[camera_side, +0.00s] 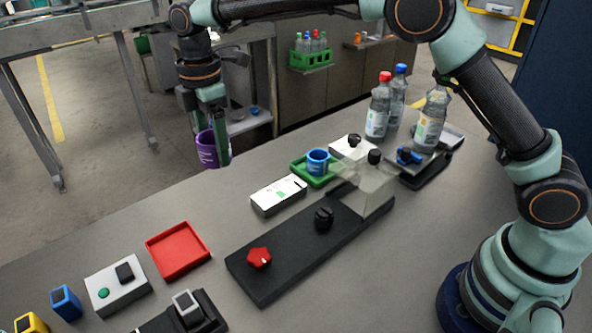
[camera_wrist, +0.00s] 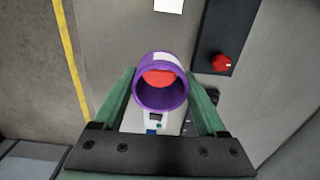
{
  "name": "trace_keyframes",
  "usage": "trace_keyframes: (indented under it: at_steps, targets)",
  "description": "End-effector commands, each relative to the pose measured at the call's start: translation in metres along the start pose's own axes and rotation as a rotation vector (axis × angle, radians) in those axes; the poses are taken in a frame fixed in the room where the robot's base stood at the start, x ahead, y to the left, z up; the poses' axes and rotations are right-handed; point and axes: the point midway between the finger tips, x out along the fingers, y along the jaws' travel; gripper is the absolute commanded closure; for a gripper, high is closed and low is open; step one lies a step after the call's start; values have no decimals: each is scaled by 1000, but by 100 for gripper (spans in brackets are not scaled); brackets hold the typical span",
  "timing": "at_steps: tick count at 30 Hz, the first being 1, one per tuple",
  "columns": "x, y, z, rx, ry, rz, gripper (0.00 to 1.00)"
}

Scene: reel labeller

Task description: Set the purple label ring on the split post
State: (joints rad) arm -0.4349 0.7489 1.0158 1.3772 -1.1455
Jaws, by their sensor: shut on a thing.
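The purple label ring (camera_side: 206,149) is held in my gripper (camera_side: 216,140), high at the left end of the bench in the side view. In the wrist view the ring (camera_wrist: 138,88) sits between the two green fingers of my gripper (camera_wrist: 161,90), its open end facing the camera. Something red shows through its opening. A short black post (camera_side: 323,218) stands on the long black base plate (camera_side: 285,250), well to the right of the ring and apart from it; its split is too small to make out clearly. It is not clearly visible in the wrist view.
A red star knob (camera_side: 259,258) and a clear guard (camera_side: 368,185) are on the plate. A red tray (camera_side: 178,250), a white button box (camera_side: 117,285), a white box (camera_side: 278,194) and a blue cup (camera_side: 317,161) in a green tray stand nearby. Bottles (camera_side: 379,108) stand behind.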

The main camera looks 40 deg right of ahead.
Motion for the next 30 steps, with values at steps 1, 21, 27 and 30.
trace_keyframes:
  at_steps: [1, 21, 27, 30]
  targets:
    - [-7, 1, 0, 0, 1, 3, 87]
    - [-58, -74, 89, 9, 1, 4, 87]
    - [-58, -115, 121, 10, 1, 4, 87]
    - [-56, -131, 132, 10, 1, 4, 87]
